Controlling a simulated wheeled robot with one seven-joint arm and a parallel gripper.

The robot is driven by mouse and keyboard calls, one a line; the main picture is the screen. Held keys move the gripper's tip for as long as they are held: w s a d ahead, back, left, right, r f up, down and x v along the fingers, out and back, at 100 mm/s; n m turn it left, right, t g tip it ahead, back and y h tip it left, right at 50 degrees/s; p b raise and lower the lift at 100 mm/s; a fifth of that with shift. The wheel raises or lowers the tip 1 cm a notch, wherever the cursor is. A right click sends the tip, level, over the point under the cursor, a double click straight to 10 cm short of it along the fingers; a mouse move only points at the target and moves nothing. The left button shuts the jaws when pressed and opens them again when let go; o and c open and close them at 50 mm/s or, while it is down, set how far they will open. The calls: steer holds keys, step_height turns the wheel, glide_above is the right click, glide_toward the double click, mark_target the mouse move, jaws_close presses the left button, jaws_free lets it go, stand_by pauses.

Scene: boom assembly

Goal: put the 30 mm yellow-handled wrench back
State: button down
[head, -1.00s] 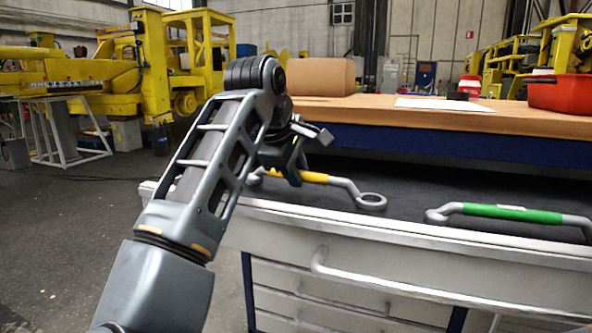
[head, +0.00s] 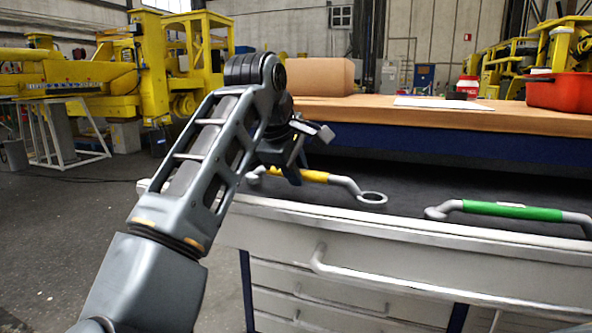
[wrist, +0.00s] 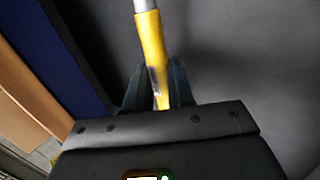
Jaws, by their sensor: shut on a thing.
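The yellow-handled wrench (head: 314,176) is in the open drawer, its ring end toward the right and its other end partly hidden behind my arm. My gripper (head: 291,174) is at the left part of its yellow handle. In the wrist view the yellow handle (wrist: 150,48) runs between the two fingers of my gripper (wrist: 158,90), which are shut on it. The wrench is in or just above the drawer; I cannot tell whether it touches the drawer floor. No size marking is readable.
A green-handled wrench (head: 510,210) lies to the right in the same drawer (head: 400,233). The wooden worktop (head: 420,115) behind holds a brown box (head: 318,77), white paper (head: 443,104), a red-capped can (head: 467,86) and a red case (head: 562,92). The drawer floor between the wrenches is clear.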

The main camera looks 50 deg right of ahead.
steer(key=shift+f+b, duration=0.7)
steer(key=shift+b, duration=0.05)
stand_by(0.3)
steer(key=c, duration=0.9)
jaws_free()
steer(key=shift+r, duration=0.1)
steer(key=w+p+v, duration=0.1)
steer(key=v, duration=0.6)
steer(key=shift+s+a+r+p, duration=0.25)
steer(key=shift+s+a+p, duration=0.1)
steer(key=shift+s, duration=0.2)
